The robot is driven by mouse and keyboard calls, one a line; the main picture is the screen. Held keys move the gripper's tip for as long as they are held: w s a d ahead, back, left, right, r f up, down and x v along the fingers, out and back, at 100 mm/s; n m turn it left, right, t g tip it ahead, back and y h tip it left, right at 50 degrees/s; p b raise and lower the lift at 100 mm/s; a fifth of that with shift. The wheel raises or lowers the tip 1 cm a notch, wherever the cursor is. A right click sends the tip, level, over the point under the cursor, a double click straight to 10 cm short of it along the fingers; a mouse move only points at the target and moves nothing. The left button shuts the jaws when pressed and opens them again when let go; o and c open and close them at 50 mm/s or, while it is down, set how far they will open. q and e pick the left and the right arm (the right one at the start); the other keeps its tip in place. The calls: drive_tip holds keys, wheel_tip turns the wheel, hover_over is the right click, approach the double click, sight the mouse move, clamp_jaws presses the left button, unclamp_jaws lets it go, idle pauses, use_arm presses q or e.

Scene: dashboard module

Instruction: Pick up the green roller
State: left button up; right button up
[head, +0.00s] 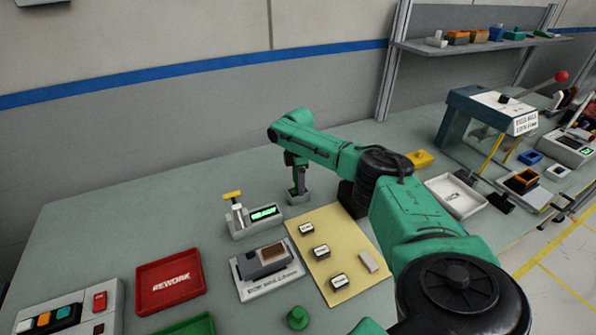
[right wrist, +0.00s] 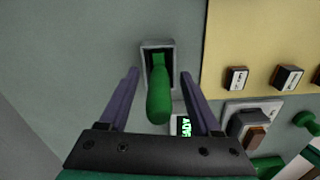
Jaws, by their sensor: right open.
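The green roller (right wrist: 158,95) stands in a small grey holder (right wrist: 146,54), seen from above in the right wrist view. Its rounded green end points toward the camera. My right gripper (right wrist: 158,78) is open, with one finger on each side of the roller and a visible gap on both sides. In the head view my right gripper (head: 297,178) points down over the grey holder (head: 299,197) near the back of the table, and hides most of the roller there. My left gripper is not in view.
A small device with a lit green display (head: 265,213) stands just left of the holder. A yellow mat (head: 335,240) with several small blocks lies in front of it. A red REWORK tray (head: 170,280) and a green knob (head: 297,318) are nearer. The table's back left is clear.

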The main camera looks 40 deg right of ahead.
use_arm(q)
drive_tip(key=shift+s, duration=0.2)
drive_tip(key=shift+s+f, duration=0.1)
use_arm(e)
clamp_jaws()
